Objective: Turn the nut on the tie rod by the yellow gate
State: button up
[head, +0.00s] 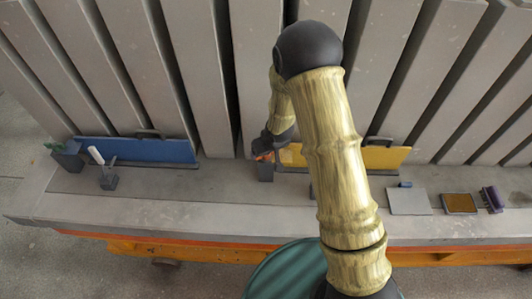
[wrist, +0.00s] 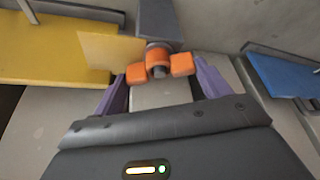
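The orange wing nut (wrist: 158,65) sits on the end of the grey tie rod (wrist: 160,73), in front of a grey block (wrist: 157,20). In the head view the nut (head: 263,157) is small, beside the left end of the yellow gate (head: 385,157). The yellow gate (wrist: 45,50) is at the left in the wrist view. My gripper (wrist: 160,80) has its two purple fingers apart, one on each side below the nut. I cannot tell whether they touch its wings. In the head view my gripper (head: 270,143) is small and partly hidden by my arm.
A blue gate (head: 138,150) stands left on the grey ledge (head: 190,205). A white-handled tool (head: 97,156) and a dark pot (head: 67,160) are near it. A grey plate (head: 409,201), a brown-topped pad (head: 459,203) and a purple brush (head: 492,199) lie right. Tall grey panels rise behind.

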jog(key=shift+c, duration=1.1)
jog(key=shift+f+m+b, duration=0.2)
jog(key=shift+m+b, duration=0.3)
jog(key=shift+b, duration=0.45)
jog(key=shift+a+m+t+h+b, duration=0.1)
jog(key=shift+m+t+h+b, duration=0.3)
jog(key=shift+m+b, duration=0.45)
jog(key=shift+s+r+m, duration=0.1)
jog(key=shift+r+m, duration=0.1)
jog(key=shift+m, duration=0.15)
